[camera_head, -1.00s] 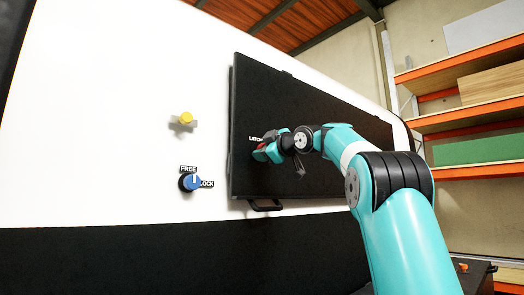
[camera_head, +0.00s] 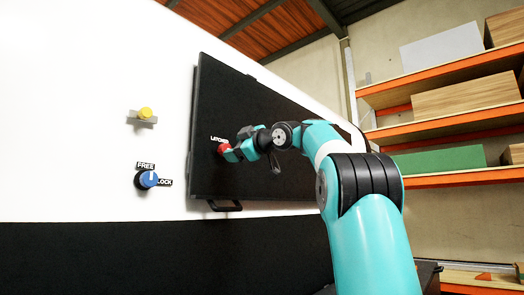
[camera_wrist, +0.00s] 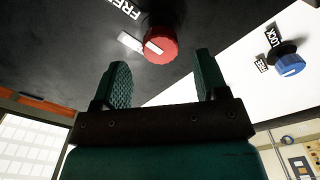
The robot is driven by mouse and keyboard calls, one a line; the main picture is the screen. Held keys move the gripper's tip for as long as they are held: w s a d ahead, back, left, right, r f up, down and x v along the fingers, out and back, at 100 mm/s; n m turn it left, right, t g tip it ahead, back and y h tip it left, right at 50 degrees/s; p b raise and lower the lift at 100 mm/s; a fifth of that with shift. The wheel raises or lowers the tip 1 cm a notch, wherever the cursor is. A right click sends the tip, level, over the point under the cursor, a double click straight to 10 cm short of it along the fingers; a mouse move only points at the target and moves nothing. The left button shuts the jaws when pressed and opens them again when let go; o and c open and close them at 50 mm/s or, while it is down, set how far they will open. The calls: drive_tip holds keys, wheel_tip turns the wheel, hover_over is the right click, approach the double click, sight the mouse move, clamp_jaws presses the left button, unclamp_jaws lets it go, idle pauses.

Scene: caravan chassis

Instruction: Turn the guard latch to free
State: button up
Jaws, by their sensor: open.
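A red knob (camera_head: 223,149) with a white pointer mark sits on the black panel (camera_head: 290,130), under a small white label too small to read for sure. In the wrist view the red knob (camera_wrist: 160,46) is just beyond the fingertips, beside lettering that reads FREE. My gripper (camera_head: 234,152) is open and empty, its fingers (camera_wrist: 162,78) apart and short of the knob. A blue knob (camera_head: 147,180) with a white mark sits on the white wall, with a FREE label above and a LOCK label at right; it also shows in the wrist view (camera_wrist: 290,65). I cannot tell which knob is the guard latch.
A yellow knob on a grey bracket (camera_head: 145,114) is on the white wall above the blue knob. A black handle (camera_head: 225,206) juts from the panel's lower edge. Orange shelves (camera_head: 440,82) with boxes stand at the right. The wall between the knobs is clear.

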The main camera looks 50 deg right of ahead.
drive_tip(key=s+b, duration=0.2)
drive_tip(key=s, duration=1)
drive_tip(key=shift+a, duration=0.35)
drive_tip(key=shift+w, duration=0.1)
